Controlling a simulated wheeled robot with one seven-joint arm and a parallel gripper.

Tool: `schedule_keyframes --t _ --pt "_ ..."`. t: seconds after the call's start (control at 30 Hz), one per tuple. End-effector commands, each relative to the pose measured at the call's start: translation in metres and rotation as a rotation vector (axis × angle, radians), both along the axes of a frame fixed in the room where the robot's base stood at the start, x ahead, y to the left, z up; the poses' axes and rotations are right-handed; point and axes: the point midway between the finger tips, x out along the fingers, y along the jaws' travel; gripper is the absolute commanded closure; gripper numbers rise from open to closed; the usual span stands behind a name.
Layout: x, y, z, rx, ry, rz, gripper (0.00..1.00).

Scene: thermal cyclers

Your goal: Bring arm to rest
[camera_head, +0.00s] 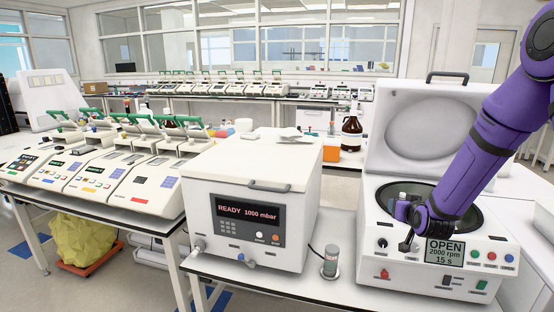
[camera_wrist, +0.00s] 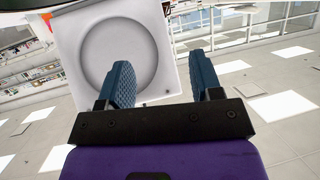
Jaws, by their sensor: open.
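My purple arm reaches in from the upper right in the head view. The centrifuge display reads OPEN, 2000 rpm, 15 s.
A white vacuum box (camera_head: 250,205) reading READY 1000 mbar stands left of the centrifuge. A small cylinder (camera_head: 330,262) stands between them. Thermal cyclers (camera_head: 145,185) with green handles line the left bench. A brown bottle (camera_head: 351,132) and orange box (camera_head: 352,157) stand behind.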

Motion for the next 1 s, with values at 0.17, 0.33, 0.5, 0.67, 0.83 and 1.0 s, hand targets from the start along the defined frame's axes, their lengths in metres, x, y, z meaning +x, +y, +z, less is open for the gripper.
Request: schedule_keyframes --t 0.17,0.33,0.5,0.67,0.83,1.0 --pt "-0.021 0.015 0.049 -0.022 0.089 0.037 0.41" --pt "-0.051 0.029 0.087 -0.038 0.180 0.061 0.41" --pt "-0.088 0.040 0.122 -0.049 0.270 0.077 0.41" --pt "-0.130 0.050 0.151 -0.053 0.352 0.086 0.41" --pt "-0.180 0.058 0.176 -0.053 0.440 0.092 0.41" --pt "-0.235 0.065 0.197 -0.045 0.524 0.098 0.41"
